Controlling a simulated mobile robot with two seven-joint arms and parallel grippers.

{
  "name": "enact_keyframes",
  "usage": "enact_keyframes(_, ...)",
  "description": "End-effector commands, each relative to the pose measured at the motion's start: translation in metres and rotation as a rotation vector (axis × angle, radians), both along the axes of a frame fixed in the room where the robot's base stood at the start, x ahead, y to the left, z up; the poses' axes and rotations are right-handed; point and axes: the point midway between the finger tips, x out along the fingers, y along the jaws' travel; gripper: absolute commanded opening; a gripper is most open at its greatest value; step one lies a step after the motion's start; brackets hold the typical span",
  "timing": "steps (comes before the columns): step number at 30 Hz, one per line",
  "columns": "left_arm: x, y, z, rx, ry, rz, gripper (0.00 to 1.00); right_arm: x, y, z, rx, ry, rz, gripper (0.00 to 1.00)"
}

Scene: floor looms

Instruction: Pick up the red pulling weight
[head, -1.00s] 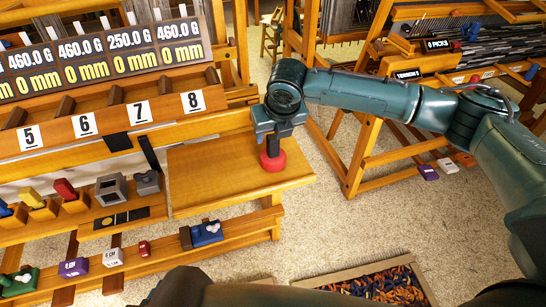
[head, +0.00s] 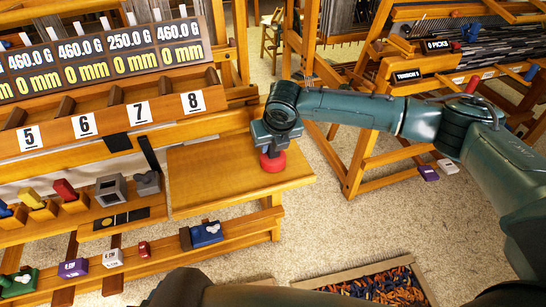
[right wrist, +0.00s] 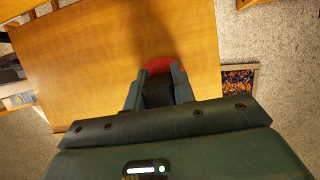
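The red pulling weight (head: 273,161) has a round red base and a dark upper part. It stands upright on the bare wooden shelf (head: 205,190), near its right end. My right gripper (head: 271,150) points down directly over it, low against its upper part. In the right wrist view the red base (right wrist: 160,64) shows beyond the fingertips. The fingers (right wrist: 158,88) stand apart on both sides of the dark upper part; contact is not clearly visible. My left gripper is not in view.
A numbered wooden rack (head: 110,127) and a display board (head: 100,65) stand behind and left of the shelf. A blue block (head: 207,234) sits on the lower rail. A tray of coloured pieces (head: 330,274) lies on the floor. Another loom stands right.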

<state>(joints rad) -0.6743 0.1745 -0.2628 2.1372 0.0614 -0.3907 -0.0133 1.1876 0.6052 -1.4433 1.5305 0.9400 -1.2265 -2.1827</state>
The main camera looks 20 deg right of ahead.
Motion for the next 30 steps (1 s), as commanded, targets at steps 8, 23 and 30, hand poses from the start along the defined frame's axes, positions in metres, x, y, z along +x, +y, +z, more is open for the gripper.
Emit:
enact_keyframes(8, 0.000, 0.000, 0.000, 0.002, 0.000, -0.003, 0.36, 0.000, 0.000, 0.000, 0.000, 0.000, 0.000, 0.01)
enact_keyframes(23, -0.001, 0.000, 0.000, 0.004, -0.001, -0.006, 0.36, 0.002, 0.000, 0.004, 0.002, -0.007, 0.000, 0.00)
enact_keyframes(30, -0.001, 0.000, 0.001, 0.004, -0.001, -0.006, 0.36, 0.003, 0.001, 0.016, 0.004, -0.010, -0.001, 0.00)
